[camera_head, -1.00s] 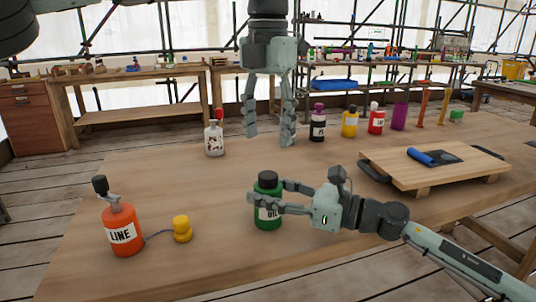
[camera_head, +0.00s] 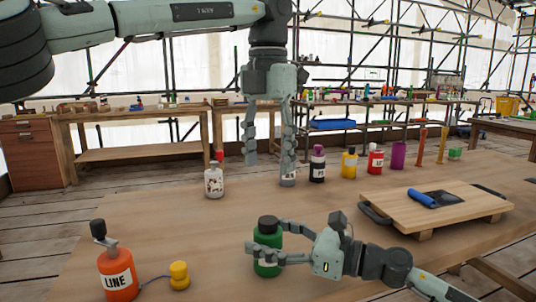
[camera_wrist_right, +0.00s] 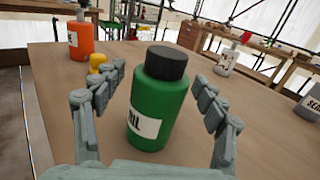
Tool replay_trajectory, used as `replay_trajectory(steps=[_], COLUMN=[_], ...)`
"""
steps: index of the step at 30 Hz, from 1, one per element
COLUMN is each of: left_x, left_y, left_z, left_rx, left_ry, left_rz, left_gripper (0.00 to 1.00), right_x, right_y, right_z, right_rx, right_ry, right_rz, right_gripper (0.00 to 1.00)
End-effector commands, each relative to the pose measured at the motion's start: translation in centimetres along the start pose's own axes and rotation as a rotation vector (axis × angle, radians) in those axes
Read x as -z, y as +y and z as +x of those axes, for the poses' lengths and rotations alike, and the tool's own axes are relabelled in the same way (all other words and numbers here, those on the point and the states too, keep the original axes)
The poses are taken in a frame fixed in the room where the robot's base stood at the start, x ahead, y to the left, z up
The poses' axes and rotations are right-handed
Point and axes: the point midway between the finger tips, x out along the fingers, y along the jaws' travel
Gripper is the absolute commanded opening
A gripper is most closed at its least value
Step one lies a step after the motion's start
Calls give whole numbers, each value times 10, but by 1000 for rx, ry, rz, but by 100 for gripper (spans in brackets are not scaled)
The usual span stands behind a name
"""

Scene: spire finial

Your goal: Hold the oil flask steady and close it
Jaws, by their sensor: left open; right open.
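The oil flask (camera_head: 267,243) is a green bottle with a black cap (camera_head: 268,223) on its top. It stands upright on the table, and I cannot tell how tight the cap is. My right gripper (camera_head: 262,252) is open, with its fingers on either side of the flask. In the right wrist view the flask (camera_wrist_right: 157,115) stands between the spread fingers with gaps showing, its label partly turned away. My left gripper (camera_head: 268,166) points down, open and empty. It hangs higher than the flask, apart from it.
An orange bottle (camera_head: 118,273) and a yellow piece (camera_head: 179,275) joined to it by a cord stand left. A white bottle (camera_head: 214,182) with a red top stands behind. Several bottles line the back right. A wooden board (camera_head: 440,202) with a blue roll lies right.

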Motion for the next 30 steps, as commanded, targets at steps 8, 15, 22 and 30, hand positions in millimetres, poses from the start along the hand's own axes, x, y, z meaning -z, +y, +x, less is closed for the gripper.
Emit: replay_trajectory(steps=[8, 15, 22, 30], left_x=[0, 0, 0, 0], left_y=[0, 0, 0, 0], left_z=[0, 0, 0, 0], left_rx=[0, 0, 0, 0], left_ry=[0, 0, 0, 0], left_rz=[0, 0, 0, 0], left_gripper=[56, 56, 56, 56], right_x=[1, 2, 1, 0], right_y=[0, 0, 0, 0], right_z=[-20, -72, -109, -120], right_rx=[2, 2, 2, 0], right_ry=[2, 4, 2, 0], right_rz=[1, 4, 2, -1], right_gripper=[72, 72, 72, 72])
